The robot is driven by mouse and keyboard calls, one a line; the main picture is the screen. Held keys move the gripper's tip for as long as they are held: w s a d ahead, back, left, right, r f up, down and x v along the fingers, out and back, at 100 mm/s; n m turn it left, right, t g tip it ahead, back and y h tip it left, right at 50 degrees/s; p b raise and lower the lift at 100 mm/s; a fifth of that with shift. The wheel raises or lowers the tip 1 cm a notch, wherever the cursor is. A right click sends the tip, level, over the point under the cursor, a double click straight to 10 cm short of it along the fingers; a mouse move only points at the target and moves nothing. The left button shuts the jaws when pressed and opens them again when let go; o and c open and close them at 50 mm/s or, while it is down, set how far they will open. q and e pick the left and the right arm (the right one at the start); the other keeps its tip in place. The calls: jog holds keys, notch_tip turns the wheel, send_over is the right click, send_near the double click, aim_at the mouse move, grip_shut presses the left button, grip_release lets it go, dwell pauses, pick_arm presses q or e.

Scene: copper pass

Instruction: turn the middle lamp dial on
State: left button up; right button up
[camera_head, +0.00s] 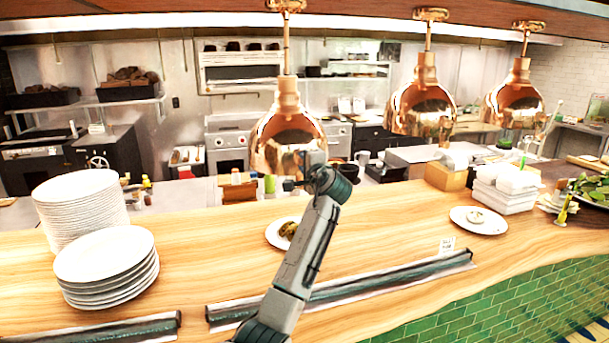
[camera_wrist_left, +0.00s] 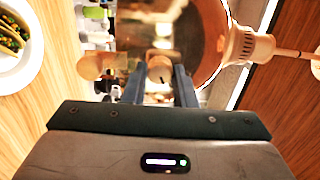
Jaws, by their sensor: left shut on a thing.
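Three copper heat lamps hang over the wooden counter: a left lamp (camera_head: 280,132), a middle lamp (camera_head: 424,104) and a right lamp (camera_head: 514,98). My left gripper (camera_head: 306,172) is at the lower right of the left lamp and overlaps its shade in the head view. In the left wrist view the two fingers (camera_wrist_left: 167,86) are closed on a small tan round knob (camera_wrist_left: 160,67), with the copper shade (camera_wrist_left: 200,35) right behind it. Dial markings and its turn cannot be made out. My right gripper is out of view.
The counter (camera_head: 190,250) holds plate stacks (camera_head: 105,262) at the left. A plate with food (camera_head: 273,232) lies behind my left arm. A plate (camera_head: 478,220) and white containers (camera_head: 506,188) stand at the right. The counter middle is mostly clear.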

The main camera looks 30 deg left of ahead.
pick_arm(q)
jog(key=n+b, duration=1.2)
jog(key=shift+f+h, duration=0.25)
jog(key=shift+h, duration=0.15)
jog(key=shift+r+t, duration=0.1)
jog(key=shift+t, duration=0.2)
jog(key=o, duration=1)
jog(key=shift+s, duration=0.1)
jog(key=shift+r, duration=0.1)
